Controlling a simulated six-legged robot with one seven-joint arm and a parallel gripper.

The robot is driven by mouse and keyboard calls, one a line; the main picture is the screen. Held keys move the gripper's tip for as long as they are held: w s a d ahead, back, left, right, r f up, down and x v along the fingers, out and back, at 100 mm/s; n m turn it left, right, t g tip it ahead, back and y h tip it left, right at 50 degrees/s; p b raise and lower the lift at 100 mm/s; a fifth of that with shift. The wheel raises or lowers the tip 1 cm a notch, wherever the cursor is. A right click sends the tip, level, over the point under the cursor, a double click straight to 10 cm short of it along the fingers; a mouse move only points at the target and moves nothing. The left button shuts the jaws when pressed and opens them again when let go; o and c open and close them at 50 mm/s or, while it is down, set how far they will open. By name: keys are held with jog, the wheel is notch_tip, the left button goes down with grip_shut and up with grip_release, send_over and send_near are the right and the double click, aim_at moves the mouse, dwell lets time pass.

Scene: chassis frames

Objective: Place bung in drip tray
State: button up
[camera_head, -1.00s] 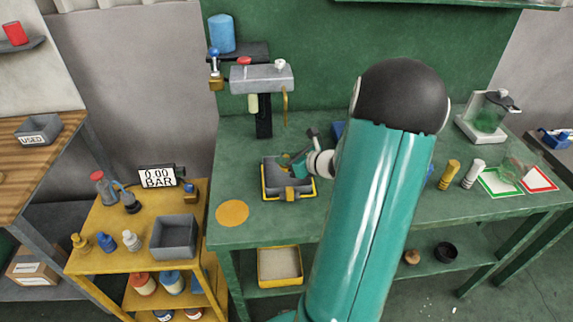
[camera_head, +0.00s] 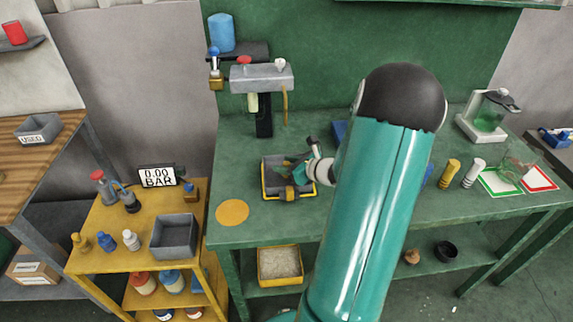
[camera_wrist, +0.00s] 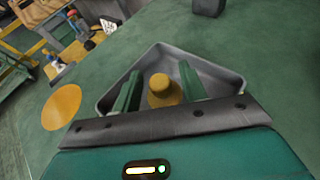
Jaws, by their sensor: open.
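The bung (camera_wrist: 163,92) is a mustard-yellow, round-topped plug. In the wrist view it stands between my fingers, inside the outline of the grey drip tray (camera_wrist: 226,76). Its base is hidden from this angle. The tray also shows in the head view, grey with a yellow edge (camera_head: 265,190), on the green bench. My gripper (camera_wrist: 159,84) is open, with one green finger on each side of the bung and a gap visible to each. In the head view my gripper (camera_head: 296,171) is over the tray, and I cannot clearly make out the bung there.
An orange disc (camera_head: 232,212) lies left of the tray. A grey tap stand (camera_head: 262,80) rises behind it. Yellow and white plugs (camera_head: 450,174) and a glass jug (camera_head: 490,112) stand at the right. The front bench strip is clear.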

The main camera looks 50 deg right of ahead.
jog(key=a+v, duration=0.1)
jog(key=v, duration=1.1)
jog(key=w+a+r+n+g+y, duration=0.2)
jog(key=a+r+n+g, duration=0.1)
jog(key=a+n, duration=0.65)
jog(key=w+a+r+n+g+y, duration=0.35)
jog(key=a+n, duration=0.25)
jog(key=a, duration=0.6)
jog(key=s+a+r+n+h, duration=0.3)
jog(key=a+n, duration=0.4)
jog(key=n, duration=0.3)
jog(key=s+a+r+n+g+h, duration=0.1)
jog(key=s+a+r+n+h, duration=0.2)
jog(key=s+a+r+n, duration=0.2)
jog(key=a+n, duration=0.2)
jog(key=n, duration=0.2)
jog(key=shift+s+r+n, duration=0.15)
jog(key=shift+s+n, duration=0.15)
jog(key=shift+n, duration=0.05)
jog(key=shift+h, duration=0.25)
jog(key=shift+c, duration=0.6)
